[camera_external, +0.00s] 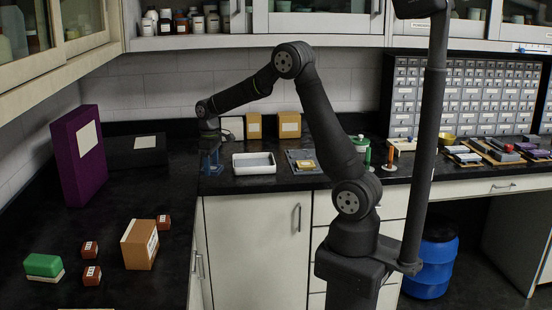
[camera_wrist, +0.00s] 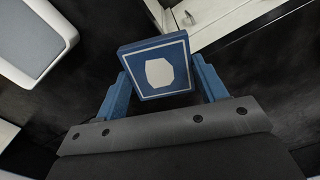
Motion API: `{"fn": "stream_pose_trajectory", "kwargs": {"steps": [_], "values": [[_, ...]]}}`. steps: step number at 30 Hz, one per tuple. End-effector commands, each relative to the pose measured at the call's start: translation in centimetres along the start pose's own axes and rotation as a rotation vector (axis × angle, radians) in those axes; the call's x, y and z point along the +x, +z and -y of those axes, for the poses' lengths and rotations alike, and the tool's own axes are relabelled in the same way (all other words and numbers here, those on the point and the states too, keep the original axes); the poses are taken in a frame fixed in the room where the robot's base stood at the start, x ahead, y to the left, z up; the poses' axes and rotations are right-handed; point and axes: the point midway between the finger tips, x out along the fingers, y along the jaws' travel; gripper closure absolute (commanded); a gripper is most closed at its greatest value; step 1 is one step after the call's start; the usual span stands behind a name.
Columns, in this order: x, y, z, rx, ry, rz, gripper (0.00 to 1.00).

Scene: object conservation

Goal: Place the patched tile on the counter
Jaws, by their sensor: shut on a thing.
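The patched tile (camera_wrist: 157,68) is a square blue tile with a thin white border and an irregular white patch in its middle. My gripper (camera_wrist: 160,82) is shut on it, with one blue finger at each side. In the external view my gripper (camera_external: 211,164) points down at the back of the dark counter (camera_external: 185,215), left of a white tray. The tile is too small to tell apart from the blue fingers there. I cannot tell whether it touches the counter.
The white tray (camera_external: 254,163) is close on the right, with a grey tray (camera_external: 290,156) beyond it. A dark box (camera_external: 137,150) and a tall purple box (camera_external: 78,155) stand left. A cardboard box (camera_external: 140,244) and small blocks lie on the left counter. Bare counter lies between.

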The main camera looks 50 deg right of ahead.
Motion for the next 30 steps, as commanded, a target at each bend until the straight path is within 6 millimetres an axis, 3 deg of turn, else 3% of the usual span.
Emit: {"fn": "stream_pose_trajectory", "kwargs": {"steps": [6, 21, 30], "values": [[0.3, 1.6, -1.6, 0.158, 0.000, 0.000, 0.62], [0.4, 1.7, -1.6, 0.667, 0.000, 0.000, 0.62], [0.4, 1.7, -1.6, 0.754, 0.000, 0.000, 0.62]]}}
